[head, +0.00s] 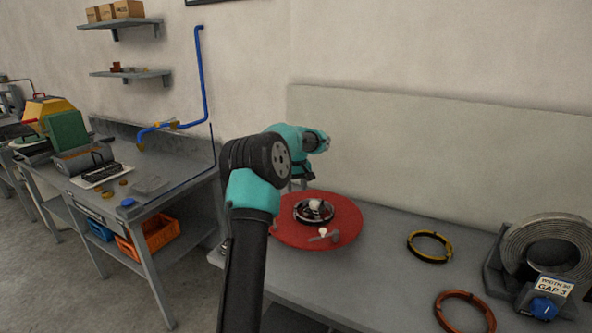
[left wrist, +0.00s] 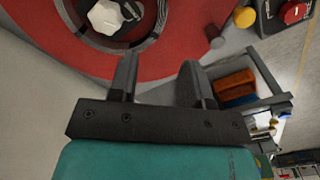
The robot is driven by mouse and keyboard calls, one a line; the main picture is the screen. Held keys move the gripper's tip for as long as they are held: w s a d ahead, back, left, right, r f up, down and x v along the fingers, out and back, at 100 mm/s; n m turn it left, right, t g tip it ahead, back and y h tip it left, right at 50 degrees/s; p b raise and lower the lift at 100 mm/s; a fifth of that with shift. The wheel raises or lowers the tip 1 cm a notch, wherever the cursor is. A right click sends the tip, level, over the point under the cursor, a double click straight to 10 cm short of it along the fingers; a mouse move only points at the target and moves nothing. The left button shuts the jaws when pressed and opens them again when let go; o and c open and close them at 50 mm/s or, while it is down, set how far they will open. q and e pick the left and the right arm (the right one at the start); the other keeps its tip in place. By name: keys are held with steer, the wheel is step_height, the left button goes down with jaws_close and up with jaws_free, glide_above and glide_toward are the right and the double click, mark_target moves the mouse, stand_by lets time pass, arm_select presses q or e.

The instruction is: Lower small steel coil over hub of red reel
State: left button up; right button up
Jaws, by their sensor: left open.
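The red reel (head: 345,225) lies flat on the grey bench, with a pale-topped hub (head: 315,205) at its middle. A small grey metallic ring, which looks like the steel coil (head: 329,217), lies around the hub. The left wrist view shows the red reel (left wrist: 185,50), the hub's pale knob (left wrist: 104,17) and part of the ring (left wrist: 152,38) at the top. My left gripper (head: 299,184) is beside the hub, partly hidden by my arm. Its fingers (left wrist: 158,68) are apart with nothing between them, over the reel's edge. My right gripper is not in view.
A yellow-and-black coil (head: 430,260) and a reddish-brown coil (head: 465,328) lie on the bench to the right. A large grey coil (head: 515,245) stands beyond them, beside a "GAP 3" sign (head: 553,287). Another workbench (head: 150,213) is at the left.

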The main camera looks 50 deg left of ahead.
arm_select(q)
step_height(320, 180, up, 7)
stand_by(0.3)
steer(key=shift+s, duration=0.1)
stand_by(0.8)
